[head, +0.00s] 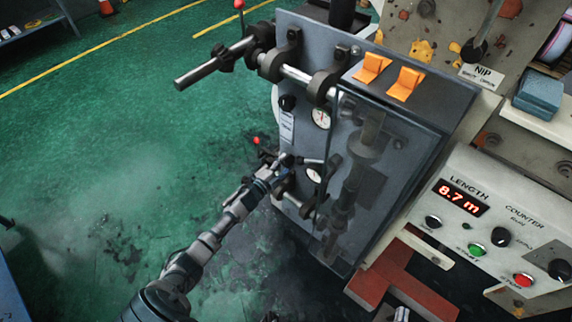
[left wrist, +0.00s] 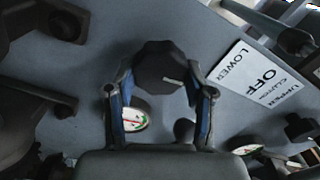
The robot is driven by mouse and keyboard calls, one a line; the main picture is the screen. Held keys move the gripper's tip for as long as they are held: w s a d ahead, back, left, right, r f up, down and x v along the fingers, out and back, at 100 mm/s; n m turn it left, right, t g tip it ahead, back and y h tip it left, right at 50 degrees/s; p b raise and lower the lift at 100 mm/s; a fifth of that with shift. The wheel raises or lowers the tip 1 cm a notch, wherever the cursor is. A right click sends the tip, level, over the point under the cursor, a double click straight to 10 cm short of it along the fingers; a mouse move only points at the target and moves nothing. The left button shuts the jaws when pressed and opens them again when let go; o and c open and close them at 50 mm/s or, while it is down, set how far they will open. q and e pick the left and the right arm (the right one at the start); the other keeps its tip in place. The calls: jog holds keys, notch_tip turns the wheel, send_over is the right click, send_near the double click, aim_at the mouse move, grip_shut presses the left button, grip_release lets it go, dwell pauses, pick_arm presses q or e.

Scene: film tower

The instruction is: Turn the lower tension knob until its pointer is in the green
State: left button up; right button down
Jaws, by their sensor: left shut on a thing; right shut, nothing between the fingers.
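My left gripper (head: 283,162) reaches to the lower part of the grey panel. In the left wrist view its fingers (left wrist: 159,82) are shut on the sides of a dark faceted knob (left wrist: 160,60), the lower tension knob. The fingers hide this knob in the head view. The lower dial (head: 314,174) is right beside the gripper. It also shows in the left wrist view (left wrist: 134,118), with green and red marks, but I cannot read its pointer surely. My right gripper (head: 400,313) shows only in part at the bottom edge, shut and empty.
Above are the upper knob (head: 287,102) and upper dial (head: 321,118). A clear guard (head: 385,165) covers the panel's right part. Rollers and a red-tipped lever (head: 239,5) stick out above. A counter box (head: 510,225) stands at the right. Green floor is open at the left.

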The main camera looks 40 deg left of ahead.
pick_arm(q)
jog(key=o, duration=1)
jog(key=shift+a+f, duration=0.2)
jog(key=shift+a, duration=0.2)
jog(key=shift+o, duration=0.8)
jog(key=shift+s, duration=0.25)
jog(key=s+a, duration=0.1)
jog(key=s, duration=1)
jog(key=shift+s, duration=0.25)
pick_arm(e)
jog(key=shift+a, duration=0.2)
pick_arm(q)
jog(key=shift+f, duration=0.1)
